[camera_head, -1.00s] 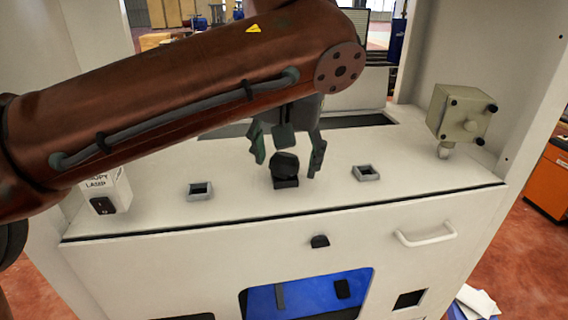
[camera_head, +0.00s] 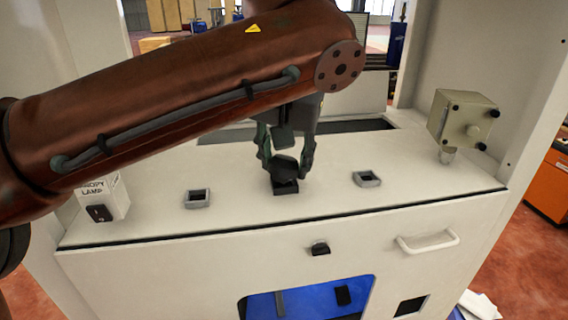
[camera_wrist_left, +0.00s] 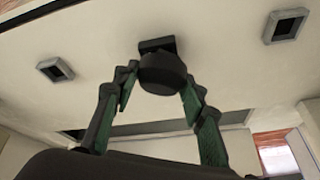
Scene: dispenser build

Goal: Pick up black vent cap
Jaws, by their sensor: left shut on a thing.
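The black vent cap (camera_head: 285,166) is a dark rounded piece at the middle of the white panel. Below it sits a black square base (camera_head: 285,187), and I cannot tell whether the cap touches it. My left gripper (camera_head: 284,172) points down over the cap, its fingers shut on the cap's sides. In the left wrist view the cap (camera_wrist_left: 162,74) lies between the fingers of the left gripper (camera_wrist_left: 158,88), with the black base (camera_wrist_left: 157,45) just beyond it. My right gripper is not in view.
Grey square sockets stand left (camera_head: 198,198) and right (camera_head: 366,179) of the cap on the white panel (camera_head: 235,205). A lamp box (camera_head: 103,201) is at the left, and a beige box (camera_head: 462,120) with black knobs is at the right. A white handle (camera_head: 428,241) is on the front.

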